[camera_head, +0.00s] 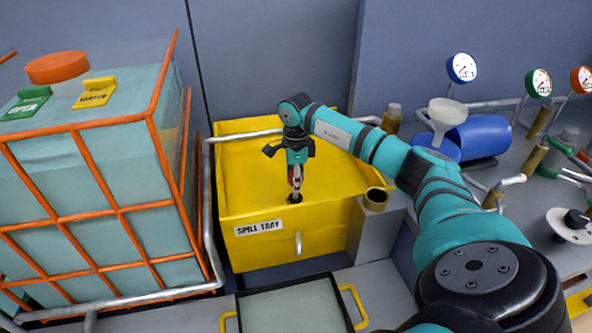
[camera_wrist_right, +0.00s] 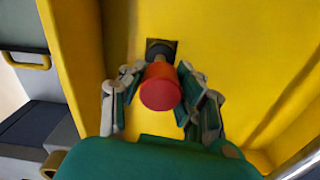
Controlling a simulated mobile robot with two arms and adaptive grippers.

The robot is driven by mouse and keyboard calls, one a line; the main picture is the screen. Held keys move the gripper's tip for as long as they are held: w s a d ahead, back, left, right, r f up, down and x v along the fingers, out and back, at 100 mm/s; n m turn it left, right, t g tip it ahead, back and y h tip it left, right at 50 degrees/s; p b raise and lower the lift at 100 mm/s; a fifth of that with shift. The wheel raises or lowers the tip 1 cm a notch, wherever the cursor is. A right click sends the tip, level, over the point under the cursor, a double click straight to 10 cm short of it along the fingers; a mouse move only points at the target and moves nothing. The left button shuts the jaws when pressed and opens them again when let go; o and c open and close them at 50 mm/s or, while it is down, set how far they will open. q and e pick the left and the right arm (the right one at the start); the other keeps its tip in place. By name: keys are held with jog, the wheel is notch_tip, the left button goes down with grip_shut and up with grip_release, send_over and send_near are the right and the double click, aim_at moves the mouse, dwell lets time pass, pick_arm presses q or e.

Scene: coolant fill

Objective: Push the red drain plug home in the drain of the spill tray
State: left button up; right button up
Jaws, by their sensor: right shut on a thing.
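The yellow spill tray (camera_head: 240,212) stands in the middle of the head view, with a "SPILL TRAY" label on its front. My right gripper (camera_head: 295,182) reaches down into it, pointing at the dark drain (camera_head: 294,198) in its floor. In the right wrist view the gripper (camera_wrist_right: 160,90) is shut on the red drain plug (camera_wrist_right: 161,88), with a finger on each side. The plug's far end is at the dark drain (camera_wrist_right: 160,48). How deep it sits is hidden behind the red head. My left gripper is not in view.
A caged teal tank (camera_head: 85,165) with an orange cap stands left of the tray. A brass cup (camera_head: 375,198) is close to the tray's right side. A funnel (camera_head: 446,115), a blue container (camera_head: 480,137) and gauges are at the right. A flat tray with yellow handles (camera_head: 295,305) lies in front.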

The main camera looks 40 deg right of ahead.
jog(key=shift+f+b, duration=0.4)
jog(key=shift+f, duration=0.35)
jog(key=o, duration=1.1)
jog(key=shift+c, duration=0.2)
jog(key=shift+r, duration=0.25)
notch_tip(320, 180, up, 12)
jog(key=shift+f, duration=0.2)
jog(key=shift+f, duration=0.1)
